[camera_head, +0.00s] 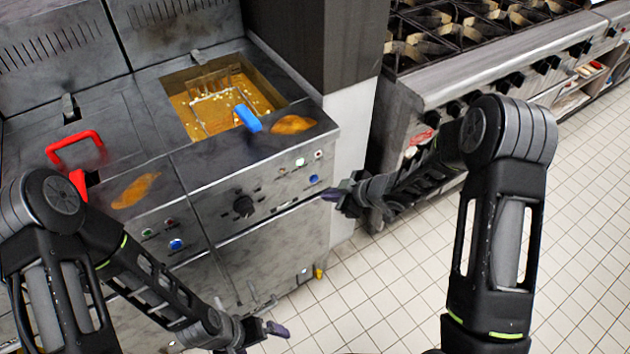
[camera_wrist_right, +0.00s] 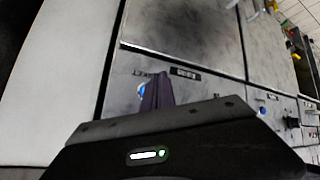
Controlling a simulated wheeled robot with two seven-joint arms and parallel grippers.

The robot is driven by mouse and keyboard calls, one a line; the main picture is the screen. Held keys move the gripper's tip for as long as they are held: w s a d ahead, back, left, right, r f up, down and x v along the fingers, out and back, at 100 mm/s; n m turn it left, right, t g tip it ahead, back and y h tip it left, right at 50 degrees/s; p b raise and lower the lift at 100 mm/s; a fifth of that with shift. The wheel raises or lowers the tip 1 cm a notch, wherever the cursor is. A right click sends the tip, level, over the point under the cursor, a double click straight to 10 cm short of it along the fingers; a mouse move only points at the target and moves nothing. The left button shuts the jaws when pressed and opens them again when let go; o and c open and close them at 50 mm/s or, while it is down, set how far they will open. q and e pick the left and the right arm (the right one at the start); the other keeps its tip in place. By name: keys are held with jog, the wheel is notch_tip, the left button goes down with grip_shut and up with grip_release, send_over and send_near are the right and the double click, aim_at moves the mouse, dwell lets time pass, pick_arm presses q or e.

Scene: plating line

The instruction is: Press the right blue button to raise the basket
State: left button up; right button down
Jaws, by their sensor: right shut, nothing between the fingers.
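The right blue button (camera_head: 313,179) is on the upper right of the fryer's front panel. My right gripper (camera_head: 334,194) is shut and empty, just right of and below that button in the head view. In the right wrist view its dark purple fingers (camera_wrist_right: 157,93) partly cover the blue button (camera_wrist_right: 140,90); whether they touch cannot be told. The wire basket (camera_head: 212,109) with a blue handle (camera_head: 247,118) sits in the oil of the right vat. My left gripper (camera_head: 275,329) is low in front of the fryer, its jaw state unclear.
A left blue button (camera_head: 176,244) and a dark knob (camera_head: 243,206) are on the same fryer front (camera_head: 270,245). A red handle (camera_head: 75,148) shows over the left vat. A stove (camera_head: 480,60) stands to the right. The tiled floor (camera_head: 400,290) in front is clear.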

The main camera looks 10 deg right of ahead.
jog(key=shift+s+d, duration=0.25)
jog(key=shift+s, duration=0.3)
jog(key=shift+s+d, duration=0.2)
jog(key=shift+s, duration=0.35)
